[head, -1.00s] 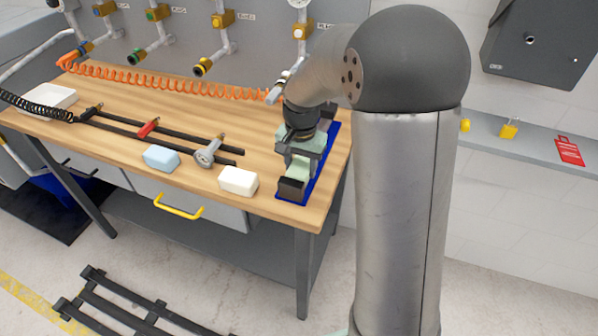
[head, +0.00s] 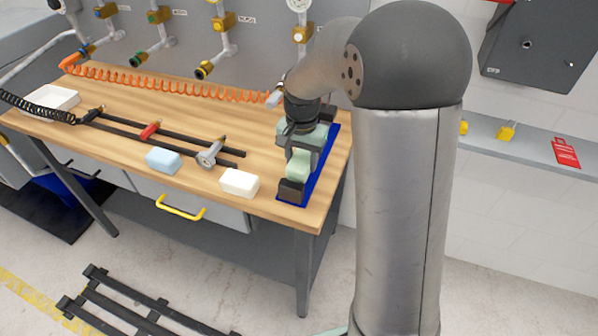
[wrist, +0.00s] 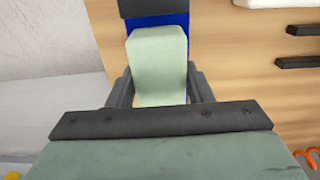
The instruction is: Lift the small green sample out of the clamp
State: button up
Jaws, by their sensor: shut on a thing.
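The small pale green sample (head: 298,165) is between the fingers of my gripper (head: 305,153). In the wrist view the sample (wrist: 158,52) fills the gap between the two dark fingers (wrist: 159,85), which are shut on its sides. Its free end sticks out past the fingertips. The clamp has a dark jaw block (head: 291,190) on a blue base (head: 323,178) at the bench's right end. In the wrist view the dark jaw (wrist: 152,8) appears beyond the sample. My gripper hides the rear of the clamp, and I cannot tell how high the sample is above the base.
A white block (head: 239,183), a light blue block (head: 164,160) and a grey gauge-like fitting (head: 209,155) lie left of the clamp on the wooden bench (head: 180,185). Dark rails and an orange coiled hose (head: 170,88) lie farther back. The bench's front edge is close to the clamp.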

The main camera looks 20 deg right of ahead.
aim_at(302, 158)
jog(key=shift+r+p, duration=2.05)
jog(key=shift+r, duration=1.2)
